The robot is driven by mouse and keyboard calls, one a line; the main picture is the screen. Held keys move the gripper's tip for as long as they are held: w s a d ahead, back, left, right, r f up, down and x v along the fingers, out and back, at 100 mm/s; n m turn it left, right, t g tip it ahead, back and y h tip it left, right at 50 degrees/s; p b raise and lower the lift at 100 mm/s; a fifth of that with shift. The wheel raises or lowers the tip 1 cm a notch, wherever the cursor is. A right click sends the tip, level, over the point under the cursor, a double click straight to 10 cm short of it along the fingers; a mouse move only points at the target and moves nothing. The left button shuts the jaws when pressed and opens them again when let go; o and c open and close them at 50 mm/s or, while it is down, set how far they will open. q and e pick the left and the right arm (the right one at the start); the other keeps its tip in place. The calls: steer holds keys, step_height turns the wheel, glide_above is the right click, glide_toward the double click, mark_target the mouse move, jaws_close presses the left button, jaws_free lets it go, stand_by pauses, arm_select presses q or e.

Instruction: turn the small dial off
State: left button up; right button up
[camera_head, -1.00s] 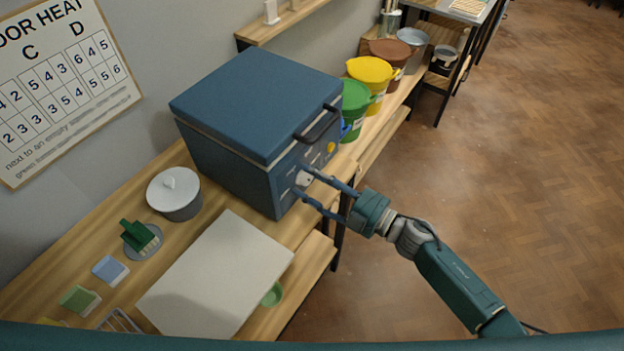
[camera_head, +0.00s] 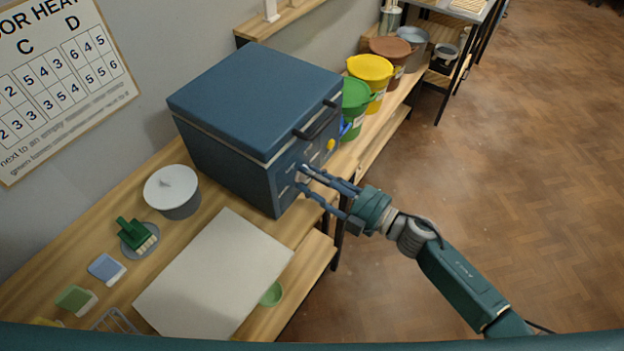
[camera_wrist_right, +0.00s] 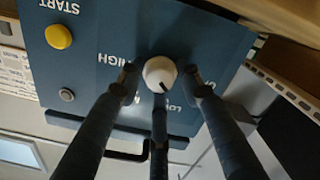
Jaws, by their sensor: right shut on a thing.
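The blue kiln-like box (camera_head: 255,100) stands on the wooden bench, its control panel facing my right arm. The small white dial (camera_wrist_right: 160,74) sits on that panel in the right wrist view, with a dark mark at its lower right edge, towards a partly hidden label starting "LO". My right gripper (camera_head: 303,177) is shut on the dial, its fingers around it; it also shows in the right wrist view (camera_wrist_right: 160,80). "HIGH" reads upside down left of the dial, and another label is mostly covered by a finger. My left gripper is out of view.
A yellow button (camera_wrist_right: 59,37) marked "START" and a small grey button (camera_wrist_right: 67,95) are on the same panel. A black handle (camera_head: 318,124) juts from the lid. Green (camera_head: 355,100) and yellow (camera_head: 371,76) buckets stand beyond the box. A white board (camera_head: 215,275) lies in front.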

steer(key=n+b, duration=0.2)
steer(key=n, duration=0.2)
steer(key=shift+s+a+f+n, duration=0.1)
steer(key=shift+n, duration=0.2)
steer(key=n+b, duration=0.2)
steer(key=n, duration=0.2)
steer(key=shift+s, duration=0.1)
steer(key=shift+f+n+b, duration=0.1)
steer(key=shift+n+b, duration=0.2)
steer(key=shift+n, duration=0.1)
steer(key=o, duration=0.9)
steer(key=shift+c, duration=0.2)
steer(key=shift+o, duration=0.6)
steer(key=shift+a, duration=0.1)
steer(key=shift+s+d, duration=0.25)
steer(key=shift+d, duration=0.35)
steer(key=v, duration=1.1)
steer(key=shift+a, duration=0.1)
